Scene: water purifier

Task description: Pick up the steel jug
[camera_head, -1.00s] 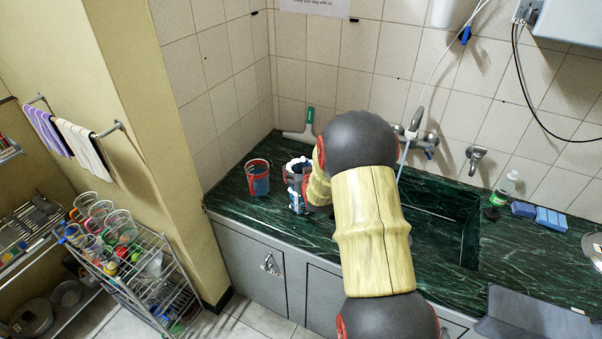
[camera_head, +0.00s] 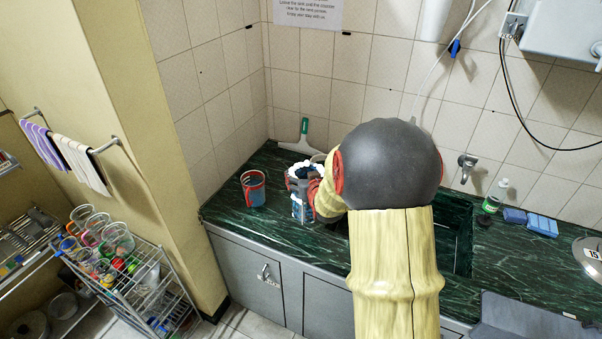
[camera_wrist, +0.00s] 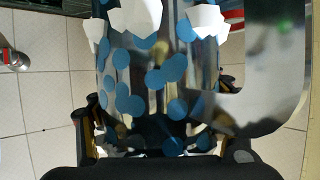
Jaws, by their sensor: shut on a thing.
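The steel jug (camera_head: 302,205) is at the left part of the dark green counter, in the head view. It is shiny, with blue and white patches. My gripper (camera_head: 312,185) reaches it from the right and partly hides it. In the wrist view the jug (camera_wrist: 150,75) fills the middle, with blue dots and white shapes on its mirror-like side. My gripper's fingers (camera_wrist: 157,115) lie on both sides of it, shut on it. Its base is hard to see, so I cannot tell whether it touches the counter.
A blue container with red trim (camera_head: 253,188) stands just left of the jug. A squeegee (camera_head: 300,138) leans at the back wall. The sink (camera_head: 455,232) lies right of my arm, with blue sponges (camera_head: 530,220) beyond. A rack of cups (camera_head: 125,270) stands lower left.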

